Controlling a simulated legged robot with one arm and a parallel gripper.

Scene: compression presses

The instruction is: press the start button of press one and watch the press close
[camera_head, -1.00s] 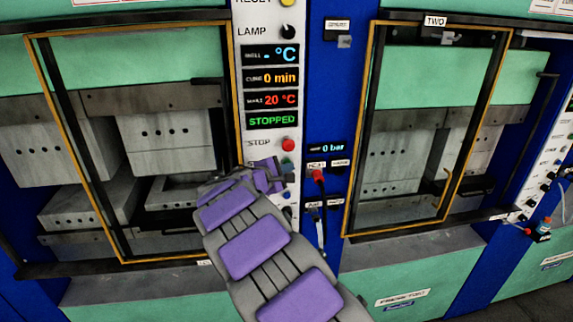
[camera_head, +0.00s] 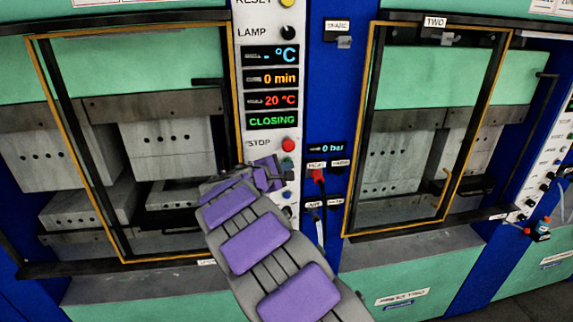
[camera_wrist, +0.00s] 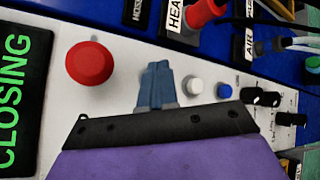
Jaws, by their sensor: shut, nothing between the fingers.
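Press one (camera_head: 165,148) is the open-fronted press at the left in the head view, with a gap between its grey upper and lower blocks. Its display (camera_head: 272,119) reads CLOSING in green; it also shows in the wrist view (camera_wrist: 18,100). The red stop button (camera_head: 288,145) sits below the display and appears large in the wrist view (camera_wrist: 89,63). My gripper (camera_head: 284,173) is at the panel just below the stop button. Its shut blue-grey fingertips (camera_wrist: 156,82) point at the panel between the red button and a white button (camera_wrist: 193,86). The start button is hidden behind them.
Press two (camera_head: 420,150) stands at the right behind its yellow-edged door frame. A red connector (camera_head: 318,177) sticks out of the blue column right of my gripper. Blue (camera_wrist: 224,90) and black knobs (camera_wrist: 262,97) lie further along the panel.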

